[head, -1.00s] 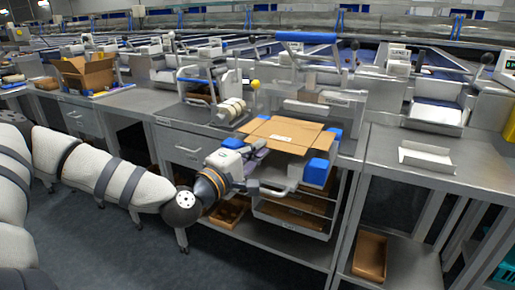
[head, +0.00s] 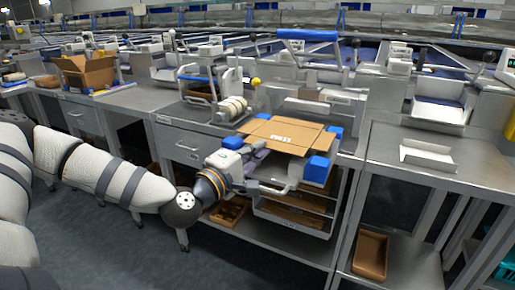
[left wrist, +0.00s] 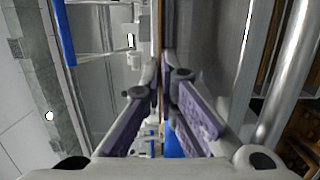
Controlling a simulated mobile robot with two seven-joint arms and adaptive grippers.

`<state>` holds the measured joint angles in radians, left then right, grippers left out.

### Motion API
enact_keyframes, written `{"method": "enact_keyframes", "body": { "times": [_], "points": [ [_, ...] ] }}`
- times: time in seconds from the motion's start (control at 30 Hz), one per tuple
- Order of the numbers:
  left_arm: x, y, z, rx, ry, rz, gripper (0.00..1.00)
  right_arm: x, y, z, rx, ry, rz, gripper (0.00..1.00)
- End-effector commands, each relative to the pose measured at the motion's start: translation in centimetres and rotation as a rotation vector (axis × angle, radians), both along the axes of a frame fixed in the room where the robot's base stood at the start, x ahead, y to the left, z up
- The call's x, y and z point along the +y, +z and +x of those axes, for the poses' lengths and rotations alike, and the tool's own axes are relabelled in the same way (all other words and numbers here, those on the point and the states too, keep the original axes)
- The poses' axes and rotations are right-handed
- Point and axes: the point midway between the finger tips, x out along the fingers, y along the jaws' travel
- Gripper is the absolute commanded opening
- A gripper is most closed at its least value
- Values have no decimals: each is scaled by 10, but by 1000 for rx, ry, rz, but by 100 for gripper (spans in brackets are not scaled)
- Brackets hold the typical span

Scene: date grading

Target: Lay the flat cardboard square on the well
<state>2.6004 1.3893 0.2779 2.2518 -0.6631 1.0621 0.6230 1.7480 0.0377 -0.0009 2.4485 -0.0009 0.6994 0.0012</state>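The flat brown cardboard square (head: 300,132) shows in the head view, lying about level over the metal stand with blue corner blocks (head: 318,168). The cardboard hides most of the well's opening, and I cannot tell whether it rests on the blocks or hangs just above them. My left gripper (head: 262,150) is at its near left edge. In the left wrist view, the purple-padded fingers (left wrist: 163,88) come together on the cardboard's thin edge (left wrist: 157,30), seen edge-on. My right gripper is in neither view.
A steel bench (head: 425,168) with a small white tray (head: 428,158) stands to the right. An open cardboard box (head: 88,72) is at the back left. A brown tray (head: 370,254) sits on the lower shelf.

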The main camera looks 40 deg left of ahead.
Motion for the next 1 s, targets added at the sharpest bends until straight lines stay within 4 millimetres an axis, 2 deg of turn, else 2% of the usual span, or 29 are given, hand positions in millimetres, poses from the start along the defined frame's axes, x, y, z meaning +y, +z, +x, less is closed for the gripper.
{"method": "enact_keyframes", "body": {
  "times": [0.07,0.2,1.0],
  "points": [
    [0,-2,0,1,0,0,0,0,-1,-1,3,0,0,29],
    [0,-1,0,1,0,-1,28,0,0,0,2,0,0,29],
    [2,-13,-1,18,4,-4,28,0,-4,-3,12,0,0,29]
  ]
}}
